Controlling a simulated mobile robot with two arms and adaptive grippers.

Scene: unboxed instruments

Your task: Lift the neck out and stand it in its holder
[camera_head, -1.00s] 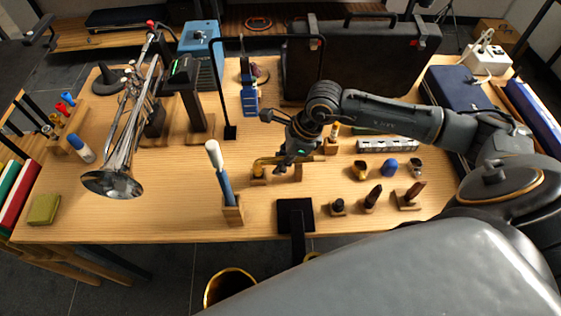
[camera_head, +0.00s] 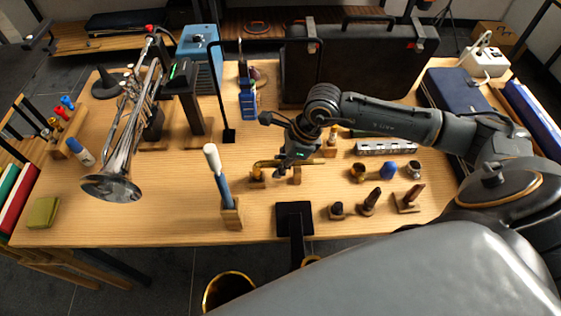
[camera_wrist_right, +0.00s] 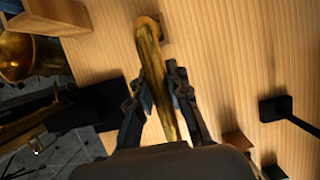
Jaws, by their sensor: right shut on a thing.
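The brass neck (camera_head: 268,163) lies roughly level over the middle of the table in the head view. Its left end bends down at a small wooden holder (camera_head: 257,182); I cannot tell whether it is seated in it. My right gripper (camera_head: 287,165) is shut on the neck from above and hides part of it. In the right wrist view the neck (camera_wrist_right: 152,62) runs between the two fingers (camera_wrist_right: 158,100), with its curved end beyond them. A wooden post (camera_head: 297,175) stands under the gripper. My left gripper is not in view.
A blue-and-white tool in a wooden stand (camera_head: 231,212) is left of the neck. A black plate (camera_head: 294,218) is at the front edge, near a brass bell (camera_head: 228,291) below. Several small pieces stand right. A silver trumpet (camera_head: 130,130) is at left.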

